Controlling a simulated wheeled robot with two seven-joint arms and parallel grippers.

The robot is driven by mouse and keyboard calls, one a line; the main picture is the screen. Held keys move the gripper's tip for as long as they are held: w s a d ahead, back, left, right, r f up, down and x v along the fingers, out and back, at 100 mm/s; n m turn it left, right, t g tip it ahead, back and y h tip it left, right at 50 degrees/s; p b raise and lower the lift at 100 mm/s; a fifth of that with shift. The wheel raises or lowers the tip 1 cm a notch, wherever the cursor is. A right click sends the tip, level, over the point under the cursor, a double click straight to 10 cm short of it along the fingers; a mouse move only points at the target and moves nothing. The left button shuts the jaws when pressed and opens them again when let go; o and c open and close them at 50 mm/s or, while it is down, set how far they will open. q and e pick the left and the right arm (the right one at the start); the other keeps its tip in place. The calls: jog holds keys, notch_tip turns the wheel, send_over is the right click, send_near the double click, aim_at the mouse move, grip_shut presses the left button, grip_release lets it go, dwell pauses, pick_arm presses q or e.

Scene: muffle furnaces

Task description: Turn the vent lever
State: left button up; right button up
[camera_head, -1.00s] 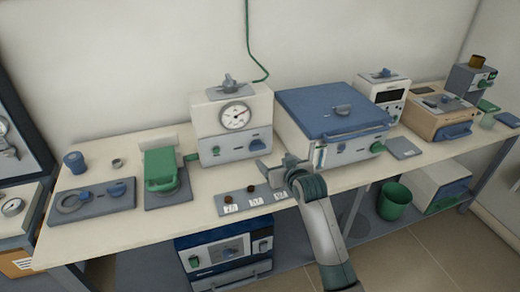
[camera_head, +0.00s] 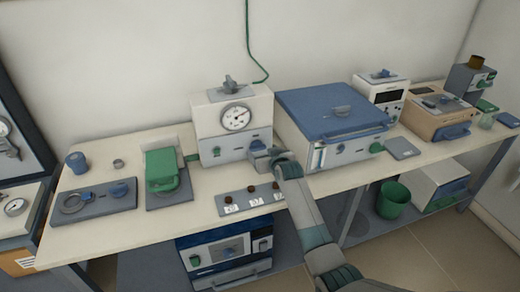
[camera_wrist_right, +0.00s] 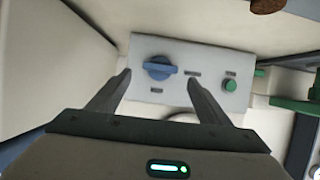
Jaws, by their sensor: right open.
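A blue lever-like knob (camera_wrist_right: 161,68) sits on the light front panel of the white gauge box (camera_head: 203,122). In the wrist view it shows between the fingertips of my right gripper (camera_wrist_right: 158,82), which is open. I cannot tell whether the fingers touch it. In the head view my right gripper (camera_head: 262,157) is right in front of this panel and largely covers the knob. A grey lever (camera_head: 229,82) stands on top of the same box. No readable label tells which one is the vent lever. My left gripper is not in view.
A green button (camera_wrist_right: 231,86) is beside the knob on the panel. A blue-lidded furnace (camera_head: 310,105) stands close on the right. A green device (camera_head: 161,168) is on the left.

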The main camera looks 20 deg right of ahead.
aim_at(258, 148)
jog(key=shift+x, duration=2.15)
jog(key=c, duration=1)
